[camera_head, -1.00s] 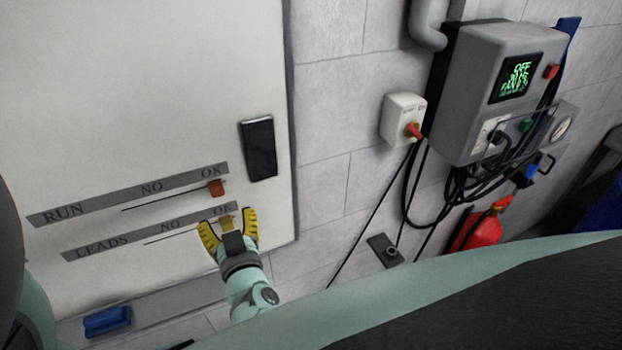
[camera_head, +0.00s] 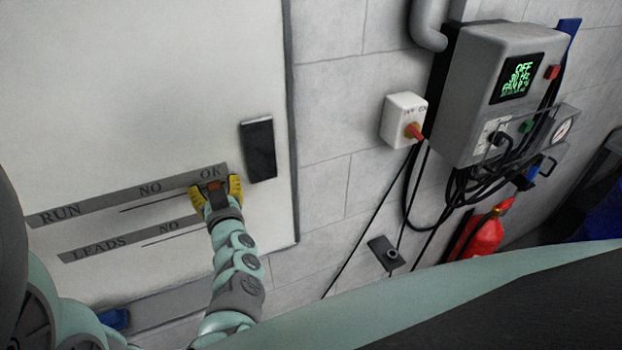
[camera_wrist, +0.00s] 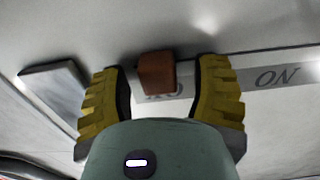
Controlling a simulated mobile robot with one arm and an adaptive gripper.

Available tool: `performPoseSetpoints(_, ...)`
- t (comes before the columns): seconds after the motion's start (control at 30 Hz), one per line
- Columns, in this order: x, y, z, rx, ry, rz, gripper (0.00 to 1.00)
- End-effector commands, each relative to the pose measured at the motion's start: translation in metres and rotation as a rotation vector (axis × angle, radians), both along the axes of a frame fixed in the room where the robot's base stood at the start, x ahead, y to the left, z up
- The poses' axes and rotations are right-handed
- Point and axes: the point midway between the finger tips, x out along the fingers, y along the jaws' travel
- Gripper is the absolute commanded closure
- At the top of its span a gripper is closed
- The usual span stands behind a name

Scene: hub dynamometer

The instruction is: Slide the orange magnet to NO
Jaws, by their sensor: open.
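The orange magnet (camera_wrist: 156,73) sits on the RUN row of the white board, at the OK end of its slot. In the wrist view it stands between the yellow fingers of my gripper (camera_wrist: 160,82), with gaps on both sides. My gripper (camera_head: 216,189) is open around it in the head view, where only a bit of the magnet (camera_head: 216,184) shows. The NO label (camera_head: 150,188) of the RUN row lies to the left in the head view. The same NO label (camera_wrist: 278,75) appears upside down at the right in the wrist view.
The LEADS strip (camera_head: 110,244) runs below, its OK end and slider hidden by my arm. A dark handle (camera_head: 258,148) stands right of the RUN row. The RUN slot (camera_head: 150,205) toward NO is clear. A switch box (camera_head: 403,118) is on the wall.

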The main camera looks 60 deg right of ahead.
Motion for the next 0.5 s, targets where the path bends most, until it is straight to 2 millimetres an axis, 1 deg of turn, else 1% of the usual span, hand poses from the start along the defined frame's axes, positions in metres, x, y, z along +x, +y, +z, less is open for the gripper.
performPoseSetpoints(0.07,0.0004,0.0005,0.0001,0.0,0.0,0.001,0.38)
performPoseSetpoints(0.1,0.0004,0.0005,0.0002,0.0,0.0,0.001,0.35)
performPoseSetpoints(0.5,0.0002,0.0003,0.0004,-0.001,-0.001,0.001,0.76)
